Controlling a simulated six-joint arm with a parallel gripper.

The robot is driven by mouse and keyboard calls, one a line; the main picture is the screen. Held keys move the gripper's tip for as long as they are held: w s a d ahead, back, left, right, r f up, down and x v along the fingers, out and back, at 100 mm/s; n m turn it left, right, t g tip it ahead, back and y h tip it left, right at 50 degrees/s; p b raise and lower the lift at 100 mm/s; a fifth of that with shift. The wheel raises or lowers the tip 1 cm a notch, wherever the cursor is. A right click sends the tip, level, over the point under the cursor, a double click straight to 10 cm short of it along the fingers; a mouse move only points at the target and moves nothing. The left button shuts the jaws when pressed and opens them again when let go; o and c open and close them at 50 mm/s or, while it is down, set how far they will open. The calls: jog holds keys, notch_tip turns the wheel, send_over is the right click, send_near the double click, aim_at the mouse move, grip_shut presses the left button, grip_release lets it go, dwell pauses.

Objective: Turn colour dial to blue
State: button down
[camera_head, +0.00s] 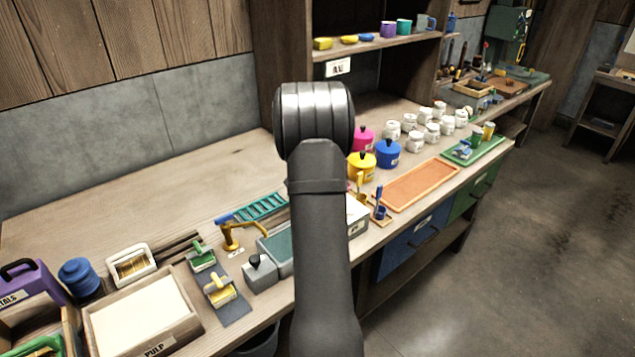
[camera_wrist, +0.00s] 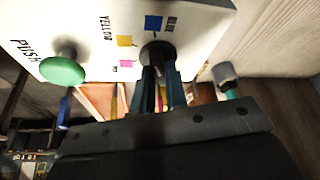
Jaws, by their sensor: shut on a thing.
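In the wrist view a white box (camera_wrist: 205,22) carries a dark grey colour dial (camera_wrist: 157,50). Around the dial are a blue square (camera_wrist: 153,22) labelled BLUE, a yellow square (camera_wrist: 124,41) labelled YELLOW and a pink square (camera_wrist: 126,63). My gripper (camera_wrist: 160,72) has its two dark fingers closed on the dial's knob. The fingers hide part of the dial, and I cannot tell which colour it points to. A green button (camera_wrist: 64,69) marked PUSH sits on the same face. In the head view my arm hides the gripper and most of the white box (camera_head: 356,212).
Blue (camera_head: 388,154) and yellow (camera_head: 361,167) lidded pots and several white jars (camera_head: 411,122) stand behind the box. An orange-brown tray (camera_head: 418,185) lies to its right. A paper tray (camera_head: 140,315) stands at the left front. The bench's back left is clear.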

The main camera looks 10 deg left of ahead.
jog(key=shift+a+m+h, duration=0.1)
jog(key=shift+m+h, duration=0.2)
jog(key=shift+m, duration=0.7)
jog(key=c, duration=1.4)
grip_release()
jog(key=shift+c, duration=0.2)
jog(key=v, duration=1.7)
jog(key=shift+w+r, duration=0.2)
jog(key=shift+r, duration=0.05)
jog(key=shift+a, duration=0.1)
jog(key=x, duration=1.7)
jog(key=shift+s+f, duration=0.15)
jog(key=shift+f, duration=0.1)
